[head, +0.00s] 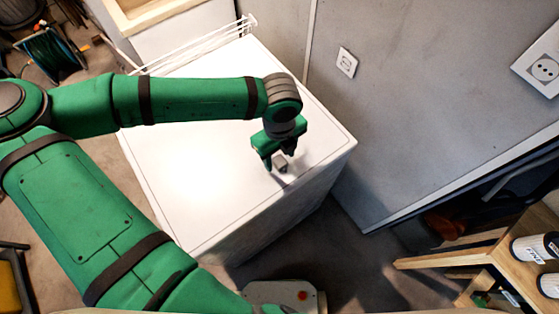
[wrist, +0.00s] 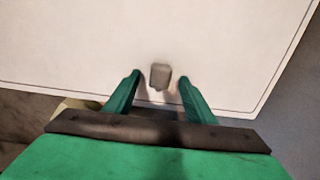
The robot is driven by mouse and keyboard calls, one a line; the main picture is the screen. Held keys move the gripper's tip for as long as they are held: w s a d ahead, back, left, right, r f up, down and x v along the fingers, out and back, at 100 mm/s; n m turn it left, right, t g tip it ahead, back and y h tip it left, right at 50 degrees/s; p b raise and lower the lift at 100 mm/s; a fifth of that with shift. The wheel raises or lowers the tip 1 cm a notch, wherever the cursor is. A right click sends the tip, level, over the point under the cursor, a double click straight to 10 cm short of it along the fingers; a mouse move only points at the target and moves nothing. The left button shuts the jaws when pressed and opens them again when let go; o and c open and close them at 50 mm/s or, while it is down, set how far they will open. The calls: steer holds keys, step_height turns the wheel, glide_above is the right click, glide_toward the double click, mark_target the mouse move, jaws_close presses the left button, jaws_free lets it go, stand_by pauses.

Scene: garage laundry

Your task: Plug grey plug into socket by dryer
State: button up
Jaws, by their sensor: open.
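The grey plug (head: 281,162) is a small block on the white top of the dryer (head: 190,180), near its right edge. It also shows in the wrist view (wrist: 160,76), just beyond and between the two fingertips. My gripper (head: 277,160) is open above the dryer top, its green fingers on either side of the plug and apart from it. In the wrist view the open fingers (wrist: 160,77) show a gap on both sides. A white wall socket (head: 346,62) is on the grey wall behind the dryer. A larger socket (head: 544,69) is on the wall at the far right.
A white wire rack (head: 200,45) stands along the dryer's back edge. A wooden shelf (head: 490,255) with white cans (head: 535,248) is at the lower right. Most of the dryer top is clear.

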mark_target(279, 161)
steer(key=shift+f, duration=1)
steer(key=c, duration=1.1)
steer(key=shift+r, duration=0.1)
step_height(279, 161, up, 10)
steer(key=shift+f, duration=0.1)
